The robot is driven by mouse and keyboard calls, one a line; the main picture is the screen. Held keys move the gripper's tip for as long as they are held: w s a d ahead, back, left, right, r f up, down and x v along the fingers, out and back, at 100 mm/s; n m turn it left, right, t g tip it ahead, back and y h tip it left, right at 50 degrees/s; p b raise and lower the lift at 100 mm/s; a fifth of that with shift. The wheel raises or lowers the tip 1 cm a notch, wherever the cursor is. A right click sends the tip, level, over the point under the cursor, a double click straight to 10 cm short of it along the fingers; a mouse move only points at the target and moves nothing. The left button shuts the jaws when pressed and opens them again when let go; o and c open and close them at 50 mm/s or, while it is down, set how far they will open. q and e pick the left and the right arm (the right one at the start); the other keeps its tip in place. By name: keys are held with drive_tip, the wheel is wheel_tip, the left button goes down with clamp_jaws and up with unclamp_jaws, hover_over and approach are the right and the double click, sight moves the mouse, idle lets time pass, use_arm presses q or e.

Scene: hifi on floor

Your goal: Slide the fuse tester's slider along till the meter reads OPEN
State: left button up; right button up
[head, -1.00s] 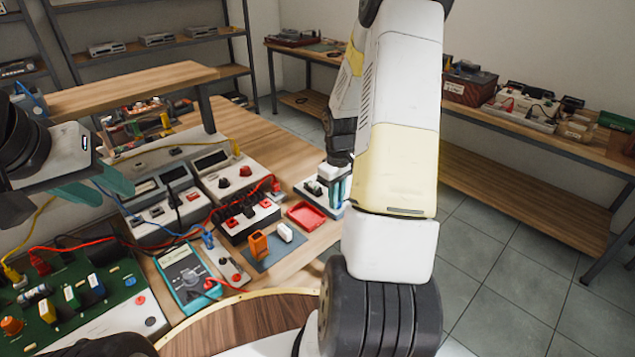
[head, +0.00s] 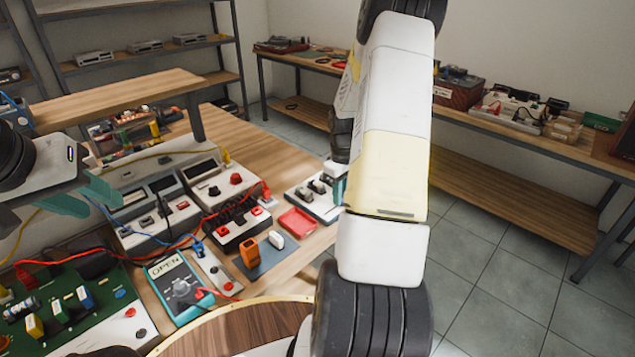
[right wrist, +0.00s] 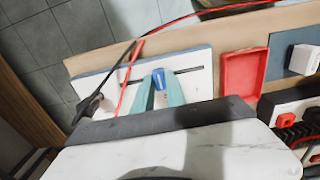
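The fuse tester (head: 320,207) is a white board at the table's right end, partly hidden by my right arm in the head view. The right wrist view shows the tester's white top (right wrist: 205,62) with a long dark slot and a blue slider knob (right wrist: 158,80) in it. My right gripper (right wrist: 159,86) has a teal finger close against each side of the knob, seemingly closed on it. The teal meter (head: 176,288) shows OPEN on its display. My left gripper (head: 97,198) is open and empty at the left, above the benchtop equipment.
A red tray (head: 297,222) lies beside the tester. A blue mat (head: 262,262) carries an orange block (head: 250,250) and a white block (head: 276,239). Red and black leads (right wrist: 126,80) cross the tester's left end. A green board (head: 75,315) is at front left.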

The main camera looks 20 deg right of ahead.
drive_tip(key=o, duration=0.4)
wheel_tip(320, 180, up, 8)
drive_tip(key=shift+f, duration=0.15)
idle(0.6)
